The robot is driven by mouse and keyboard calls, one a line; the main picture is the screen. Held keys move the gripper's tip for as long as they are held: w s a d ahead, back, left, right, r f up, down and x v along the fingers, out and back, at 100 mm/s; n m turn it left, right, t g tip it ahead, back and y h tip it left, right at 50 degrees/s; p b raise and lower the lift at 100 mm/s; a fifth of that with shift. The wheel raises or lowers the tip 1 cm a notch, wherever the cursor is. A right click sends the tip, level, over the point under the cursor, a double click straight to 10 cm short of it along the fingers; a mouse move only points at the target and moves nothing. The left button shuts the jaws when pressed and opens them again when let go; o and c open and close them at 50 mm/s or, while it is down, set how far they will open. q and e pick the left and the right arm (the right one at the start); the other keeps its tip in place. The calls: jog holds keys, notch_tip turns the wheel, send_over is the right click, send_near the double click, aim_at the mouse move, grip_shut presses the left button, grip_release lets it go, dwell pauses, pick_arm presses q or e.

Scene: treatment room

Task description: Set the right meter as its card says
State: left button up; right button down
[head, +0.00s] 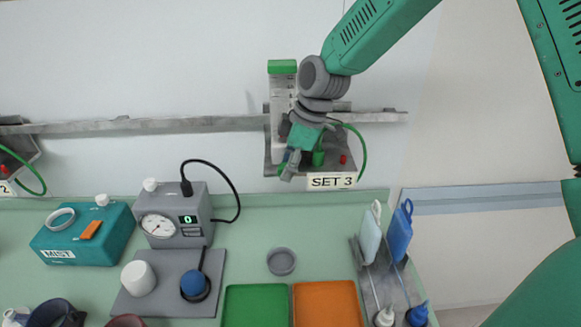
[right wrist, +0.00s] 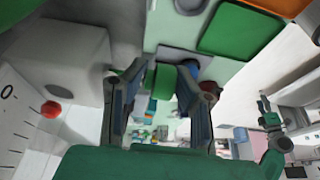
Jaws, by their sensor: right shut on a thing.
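The right meter (head: 283,97) hangs on the wall rail, with a green cap on its column. Its card (head: 332,182) reads "SET 3". My right gripper (head: 303,160) is in front of its lower part and shut on the green knob (head: 319,158), which also shows between the fingers in the right wrist view (right wrist: 163,80). In that view the meter's white scale (right wrist: 22,120) has a "0" and tick marks, with a red ball (right wrist: 51,109) beside it. The arm and gripper hide the column's right side in the head view. My left gripper is out of view.
Part of another meter (head: 15,160) shows at the far left of the rail (head: 150,125). Below stand a teal MIST box (head: 85,240), a grey gauge box (head: 185,205) with a black cable, green (head: 255,305) and orange (head: 327,303) trays, and a rack of blue and white items.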

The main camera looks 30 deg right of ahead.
jog(key=h, duration=0.1)
jog(key=a+g+h, duration=0.1)
jog(key=shift+w+r+g+h, duration=0.1)
jog(key=shift+w+g+h, duration=0.1)
jog(key=shift+g+h, duration=0.1)
jog(key=g+h, duration=0.2)
jog(key=h, duration=0.1)
jog(key=shift+w+a+f, duration=0.1)
jog(key=shift+a+f, duration=0.05)
jog(key=shift+f, duration=0.05)
jog(key=g+h, duration=0.1)
jog(key=h, duration=0.1)
jog(key=g+h, duration=0.1)
jog(key=shift+a+f+h, duration=0.1)
jog(key=shift+f+h, duration=0.1)
jog(key=shift+h, duration=0.2)
jog(key=shift+f+g+h, duration=0.1)
jog(key=shift+g+h, duration=0.6)
jog(key=shift+h, duration=0.3)
jog(key=c, duration=1.4)
grip_release()
jog(key=shift+c, duration=0.2)
jog(key=v, duration=1.2)
jog(key=shift+a+f, duration=0.25)
